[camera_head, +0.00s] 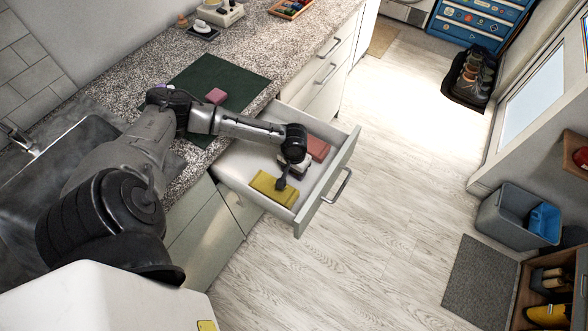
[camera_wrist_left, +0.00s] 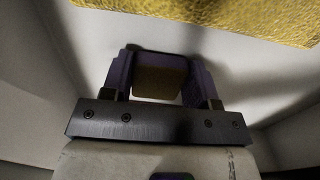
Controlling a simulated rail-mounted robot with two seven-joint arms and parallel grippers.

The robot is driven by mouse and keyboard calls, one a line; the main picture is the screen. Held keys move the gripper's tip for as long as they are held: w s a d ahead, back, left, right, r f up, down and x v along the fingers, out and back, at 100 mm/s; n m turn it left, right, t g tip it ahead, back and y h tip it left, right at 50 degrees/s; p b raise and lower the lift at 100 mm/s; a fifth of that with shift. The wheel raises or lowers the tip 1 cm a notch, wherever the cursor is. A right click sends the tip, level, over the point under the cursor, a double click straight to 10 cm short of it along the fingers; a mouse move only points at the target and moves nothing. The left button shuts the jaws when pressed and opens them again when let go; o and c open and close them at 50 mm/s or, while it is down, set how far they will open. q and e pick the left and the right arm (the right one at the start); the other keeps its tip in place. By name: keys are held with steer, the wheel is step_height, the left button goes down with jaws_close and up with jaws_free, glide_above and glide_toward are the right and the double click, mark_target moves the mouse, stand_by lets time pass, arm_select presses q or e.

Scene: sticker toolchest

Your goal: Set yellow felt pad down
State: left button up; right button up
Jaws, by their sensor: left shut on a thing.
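My left gripper (camera_head: 282,184) reaches down into the open drawer (camera_head: 226,172). In the left wrist view its purple fingers (camera_wrist_left: 160,85) are shut on a dull yellow piece, which I take for the yellow felt pad (camera_wrist_left: 160,80). A larger, rough-textured yellow slab (camera_head: 265,190) lies in the drawer beside the fingertips; its edge fills the top of the left wrist view (camera_wrist_left: 240,15). In the head view the held pad is too small or hidden to make out. I cannot tell whether it touches the drawer floor. My right gripper is not in view.
A reddish block (camera_head: 318,148) lies farther back in the drawer, with a partly hidden item near the wrist. A dark green mat (camera_head: 225,78) on the speckled counter bears a pink block (camera_head: 216,96). The sink (camera_head: 55,160) is at the left.

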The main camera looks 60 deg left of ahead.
arm_select(q)
steer(key=shift+f, duration=0.1)
steer(key=o, duration=0.8)
steer(key=shift+o, duration=0.2)
step_height(320, 180, up, 12)
stand_by(0.4)
